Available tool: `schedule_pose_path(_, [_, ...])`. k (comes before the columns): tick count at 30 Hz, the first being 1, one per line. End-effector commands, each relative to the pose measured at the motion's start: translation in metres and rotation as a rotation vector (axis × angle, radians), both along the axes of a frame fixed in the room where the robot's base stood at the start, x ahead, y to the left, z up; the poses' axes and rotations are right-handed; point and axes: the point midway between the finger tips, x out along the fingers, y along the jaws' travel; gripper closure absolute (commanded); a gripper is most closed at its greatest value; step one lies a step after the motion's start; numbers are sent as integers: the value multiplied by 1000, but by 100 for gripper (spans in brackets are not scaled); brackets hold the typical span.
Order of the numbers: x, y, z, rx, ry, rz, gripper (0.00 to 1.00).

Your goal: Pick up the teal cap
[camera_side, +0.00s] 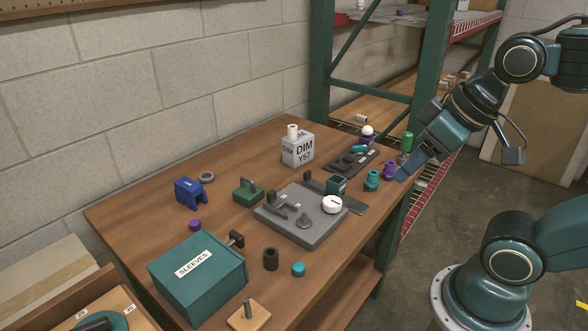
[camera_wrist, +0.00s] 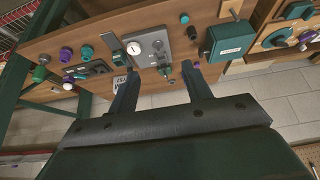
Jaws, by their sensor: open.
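My gripper (camera_side: 408,172) is above the table's right end, well away from the cap, with green, purple and teal parts close by. In the wrist view its two fingers (camera_wrist: 160,70) are spread apart with nothing held between them. In the side view the fingers are hard to tell apart.
A wooden block (camera_side: 248,314) sits at the front. A teal fitting (camera_side: 372,180) stands near my gripper.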

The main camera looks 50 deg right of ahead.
Motion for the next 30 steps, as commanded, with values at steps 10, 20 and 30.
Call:
schedule_pose_path(10, [4, 1, 0, -12, 11, 30, 51])
schedule_pose_path(20, [38, 10, -9, -110, 96, 273, 51])
schedule_pose_path(30, [87, 29, -36, -230, 208, 655, 51])
